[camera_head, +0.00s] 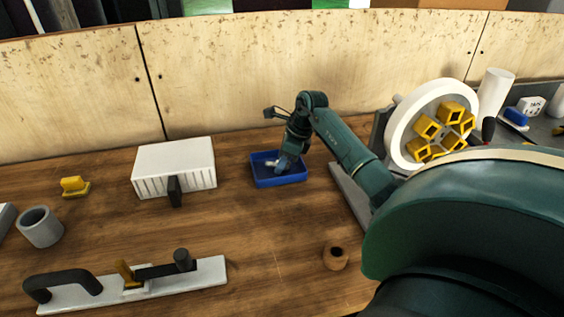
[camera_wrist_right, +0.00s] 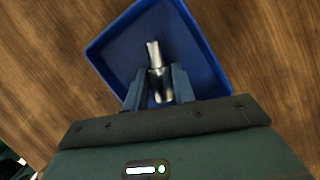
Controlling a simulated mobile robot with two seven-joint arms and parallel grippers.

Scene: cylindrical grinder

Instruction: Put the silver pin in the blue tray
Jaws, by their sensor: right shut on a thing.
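The blue tray (camera_head: 281,182) stands on the wooden table near the middle in the head view. It also fills the upper middle of the right wrist view (camera_wrist_right: 207,62). My right gripper (camera_head: 279,167) reaches down over the tray from behind and right. In the right wrist view its two fingers (camera_wrist_right: 157,90) are shut on the silver pin (camera_wrist_right: 155,60), and the pin appears over the tray's floor. I cannot tell whether the pin touches the tray floor. My left gripper is not in view.
A white box (camera_head: 175,165) with a dark handle stands left of the tray. The grinder with its white wheel (camera_head: 405,112) and yellow parts is at right. A brown ring (camera_head: 336,256), grey cup (camera_head: 40,227) and clamp plate (camera_head: 205,275) lie nearer.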

